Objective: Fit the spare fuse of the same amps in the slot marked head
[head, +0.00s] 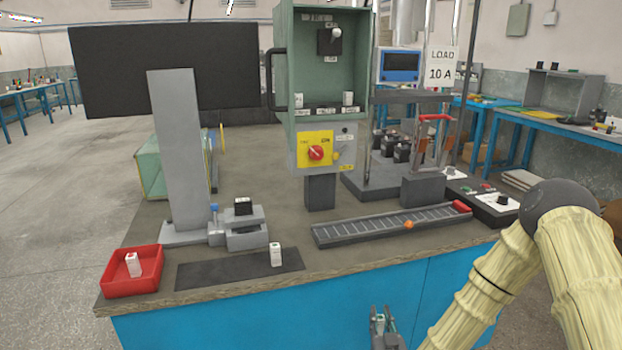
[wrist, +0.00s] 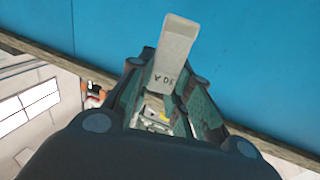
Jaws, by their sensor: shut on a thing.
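My gripper (head: 382,318) is low in front of the blue bench front, below the worktop edge. It is shut on a pale fuse (wrist: 175,48), seen close in the wrist view. Its print is upside down there and looks like 30 A, but I cannot be sure. The open green fuse box (head: 321,70) holds a white fuse at its lower left (head: 299,101) and another at its lower right (head: 348,98). Its small labels are too small to read, so I cannot tell which slot is marked head. Another white fuse (head: 276,255) stands on the black mat (head: 215,273).
A red tray (head: 117,287) at the front left holds a white fuse (head: 133,264). A grey clamp stand (head: 180,150) rises behind it. A yellow plate with a red knob (head: 316,153) is under the box. A ridged rail (head: 390,226) lies right. A sign (head: 440,72) reads LOAD 10 A.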

